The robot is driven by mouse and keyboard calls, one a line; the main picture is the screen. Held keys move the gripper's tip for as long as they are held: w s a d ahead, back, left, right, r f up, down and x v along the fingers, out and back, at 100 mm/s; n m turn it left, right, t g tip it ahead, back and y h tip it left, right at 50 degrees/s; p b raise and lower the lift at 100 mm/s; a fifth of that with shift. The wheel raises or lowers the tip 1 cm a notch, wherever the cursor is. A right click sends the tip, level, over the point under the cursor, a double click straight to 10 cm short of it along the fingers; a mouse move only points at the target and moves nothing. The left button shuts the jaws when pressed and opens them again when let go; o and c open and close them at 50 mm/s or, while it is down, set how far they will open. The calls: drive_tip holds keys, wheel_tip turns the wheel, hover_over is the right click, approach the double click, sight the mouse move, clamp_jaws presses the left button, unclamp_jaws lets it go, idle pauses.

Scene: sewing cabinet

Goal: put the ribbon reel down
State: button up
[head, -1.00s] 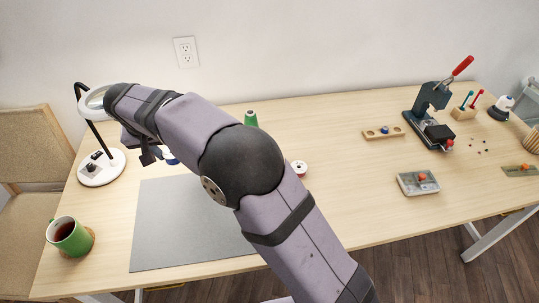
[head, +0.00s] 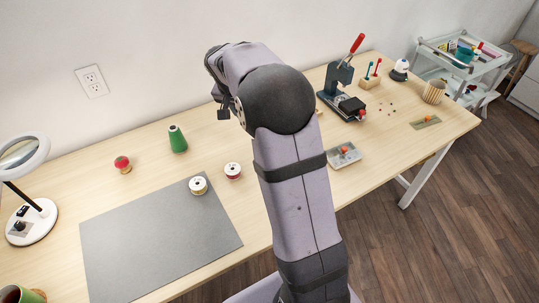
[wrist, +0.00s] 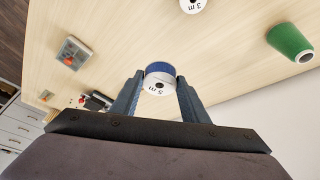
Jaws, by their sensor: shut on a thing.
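The ribbon reel (wrist: 159,78), with a white face marked "5 m" and a blue ribbon band, is between the two fingertips of my gripper (wrist: 157,88) in the wrist view. My gripper is shut on it, and bare tabletop shows around the reel. I cannot tell its height over the table. In the head view part of my gripper (head: 223,106) shows over the back of the table, and the held reel is hidden. A white reel (head: 198,186) sits on the grey mat (head: 150,245). A white reel with a red band (head: 232,171) stands just right of the mat.
A green thread cone (head: 177,142) and a red-topped item (head: 122,164) stand behind the mat. A press (head: 340,90), a small tray (head: 344,156) and a pen block (head: 370,80) are to the right. A magnifier lamp (head: 25,190) is at the left.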

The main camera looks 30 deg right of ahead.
drive_tip(key=s+d+f+m+p, duration=0.1)
drive_tip(key=s+d+f, duration=0.1)
drive_tip(key=s+d, duration=0.4)
drive_tip(key=shift+w+a+f+n+t+y, duration=0.1)
drive_tip(key=shift+w+f+n+t+y, duration=0.2)
drive_tip(key=shift+w+f+n, duration=0.55)
drive_tip(key=shift+w+a+f+n+t+y, duration=0.15)
drive_tip(key=shift+w+f+n+t+y, duration=0.2)
drive_tip(key=shift+n, duration=0.85)
drive_tip(key=shift+w+a+f+n+t+y, duration=0.15)
drive_tip(key=shift+w+f+n+t, duration=0.1)
drive_tip(key=shift+w+f+n, duration=0.6)
drive_tip(key=shift+s+r, duration=0.15)
drive_tip(key=shift+s, duration=0.15)
drive_tip(key=shift+f+p, duration=0.6)
drive_tip(key=shift+f, duration=4.4)
